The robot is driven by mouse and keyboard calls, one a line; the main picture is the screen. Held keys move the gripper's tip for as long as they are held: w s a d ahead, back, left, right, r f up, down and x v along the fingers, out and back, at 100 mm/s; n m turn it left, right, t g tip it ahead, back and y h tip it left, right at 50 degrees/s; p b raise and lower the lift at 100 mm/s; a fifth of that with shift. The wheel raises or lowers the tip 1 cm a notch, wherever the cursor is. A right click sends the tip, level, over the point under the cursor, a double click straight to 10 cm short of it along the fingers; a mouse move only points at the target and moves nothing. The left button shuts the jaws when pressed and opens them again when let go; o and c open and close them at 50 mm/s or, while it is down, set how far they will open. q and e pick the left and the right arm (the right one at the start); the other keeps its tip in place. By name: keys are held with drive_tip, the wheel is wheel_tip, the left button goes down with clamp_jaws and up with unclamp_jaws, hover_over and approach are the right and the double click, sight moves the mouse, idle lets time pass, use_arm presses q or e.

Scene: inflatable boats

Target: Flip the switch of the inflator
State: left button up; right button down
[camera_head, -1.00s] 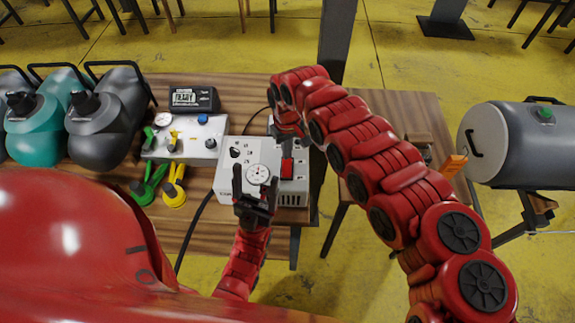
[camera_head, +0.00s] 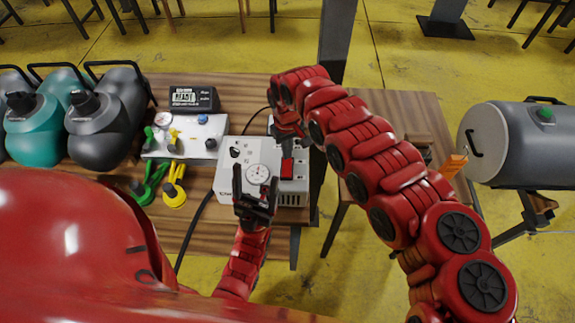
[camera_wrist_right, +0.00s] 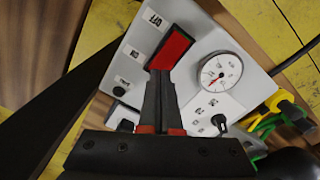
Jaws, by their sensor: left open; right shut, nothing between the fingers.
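The inflator (camera_head: 230,180) is a light grey box on the wooden table, with a round gauge (camera_head: 259,174) and a red rocker switch (camera_head: 287,168) on its top. In the right wrist view the red switch (camera_wrist_right: 169,50) lies beside an "OFF" label. My right gripper (camera_wrist_right: 158,76) is shut and empty, its fingertips at the switch's lower edge; I cannot tell whether they touch. In the head view the right gripper (camera_head: 290,135) is partly hidden by its own arm. My left gripper (camera_head: 255,188) is open and empty at the inflator's front edge.
A grey control box (camera_head: 185,140) with knobs and a small display (camera_head: 194,99) stand left of the inflator. Yellow (camera_head: 174,188) and green plugs lie in front. Teal and dark canisters (camera_head: 108,118) fill the table's left. A grey tank (camera_head: 525,143) stands at right.

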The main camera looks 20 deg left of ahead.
drive_tip(key=shift+f+b, duration=0.8)
drive_tip(key=shift+f, duration=0.25)
drive_tip(key=shift+r, duration=0.1)
idle(0.3)
drive_tip(key=shift+r+p, duration=0.9)
drive_tip(key=shift+r, duration=0.45)
drive_tip(key=shift+r+p, duration=1.05)
drive_tip(key=shift+r, duration=1.1)
drive_tip(key=shift+s+f, duration=0.1)
